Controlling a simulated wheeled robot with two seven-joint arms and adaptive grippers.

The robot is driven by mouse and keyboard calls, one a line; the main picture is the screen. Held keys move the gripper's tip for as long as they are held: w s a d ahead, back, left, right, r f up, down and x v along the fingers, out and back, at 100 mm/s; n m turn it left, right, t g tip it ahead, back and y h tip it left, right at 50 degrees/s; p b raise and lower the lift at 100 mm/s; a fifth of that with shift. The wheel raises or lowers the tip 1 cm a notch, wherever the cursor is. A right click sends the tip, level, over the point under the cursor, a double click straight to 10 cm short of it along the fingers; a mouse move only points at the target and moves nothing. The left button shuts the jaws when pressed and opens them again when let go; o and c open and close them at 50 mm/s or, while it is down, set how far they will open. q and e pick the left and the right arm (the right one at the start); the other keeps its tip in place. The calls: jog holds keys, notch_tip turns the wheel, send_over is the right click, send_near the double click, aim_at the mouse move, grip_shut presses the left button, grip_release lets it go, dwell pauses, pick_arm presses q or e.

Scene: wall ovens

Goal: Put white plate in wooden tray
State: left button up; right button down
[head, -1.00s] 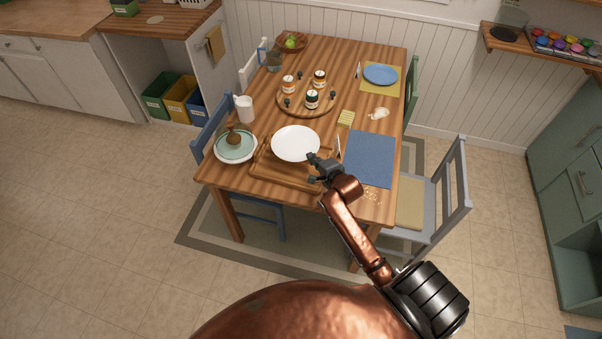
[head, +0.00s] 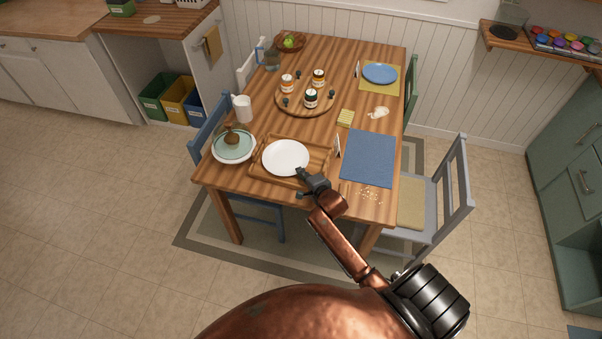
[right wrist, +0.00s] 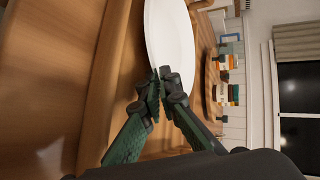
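The white plate (head: 286,158) is over the inside of the wooden tray (head: 318,150), near the table's front edge. The tray's rim shows around it. The plate looks level and low; I cannot tell whether it touches the tray floor. My right gripper (head: 303,178) is at the plate's near right rim. In the right wrist view, its fingertips (right wrist: 160,82) are closed about the edge of the plate (right wrist: 172,35). My left gripper is not in view.
Left of the tray is a plate with a green dish and a brown item (head: 233,145). A white mug (head: 242,108) stands behind it. A blue placemat (head: 369,157) lies to the right, and a round board with jars (head: 305,97) is behind.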

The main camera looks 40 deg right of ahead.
jog(key=c, duration=2.4)
grip_release()
jog(key=p+v, duration=0.2)
jog(key=v, duration=1)
jog(key=shift+r, duration=0.1)
